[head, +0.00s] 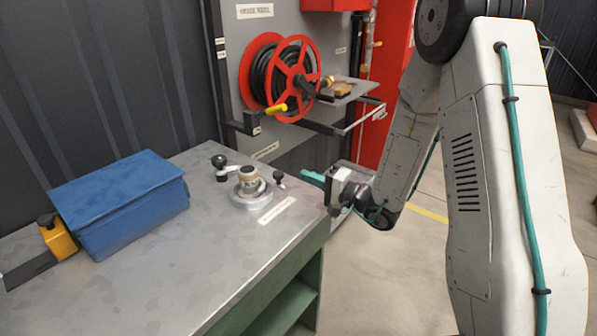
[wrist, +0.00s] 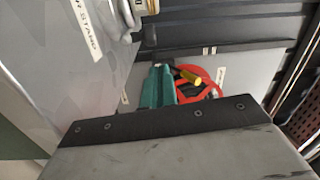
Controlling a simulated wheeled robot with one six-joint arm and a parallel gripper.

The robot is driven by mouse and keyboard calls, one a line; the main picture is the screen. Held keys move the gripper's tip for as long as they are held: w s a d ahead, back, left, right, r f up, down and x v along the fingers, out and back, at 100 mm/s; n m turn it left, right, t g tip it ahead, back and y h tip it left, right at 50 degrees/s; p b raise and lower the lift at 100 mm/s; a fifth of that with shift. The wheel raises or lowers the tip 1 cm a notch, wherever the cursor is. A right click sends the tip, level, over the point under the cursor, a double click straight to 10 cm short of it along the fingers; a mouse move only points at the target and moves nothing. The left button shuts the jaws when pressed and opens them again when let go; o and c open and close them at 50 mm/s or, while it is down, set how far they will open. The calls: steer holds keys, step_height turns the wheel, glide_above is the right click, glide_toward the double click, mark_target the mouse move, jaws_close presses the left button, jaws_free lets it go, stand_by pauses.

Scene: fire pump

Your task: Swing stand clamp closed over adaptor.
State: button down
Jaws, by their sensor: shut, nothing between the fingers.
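The stand (head: 250,196) is a round grey metal base on the steel bench. The adaptor (head: 249,178), a beige cylinder with a dark top, stands upright in it. A light metal arm (head: 232,171) with a black knob (head: 219,161) reaches out on the stand's left, and a smaller black knob (head: 279,175) stands at its right. I cannot tell surely which part is the clamp. My gripper (head: 313,176) has teal fingers, shut and empty, just right of the small knob and apart from it. The fingers (wrist: 158,87) also show in the wrist view; the stand (wrist: 128,12) is cut off at the top.
A blue box (head: 120,200) and a yellow-and-black item (head: 57,236) sit at the bench's left. A red hose reel (head: 290,78) and a small grey shelf (head: 345,91) are on the panel behind. The bench front (head: 190,275) is clear.

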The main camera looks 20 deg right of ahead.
steer(key=shift+s+d+f, duration=0.1)
steer(key=shift+s+d, duration=0.05)
steer(key=shift+s, duration=1)
steer(key=shift+s+d, duration=0.1)
steer(key=shift+s, duration=1)
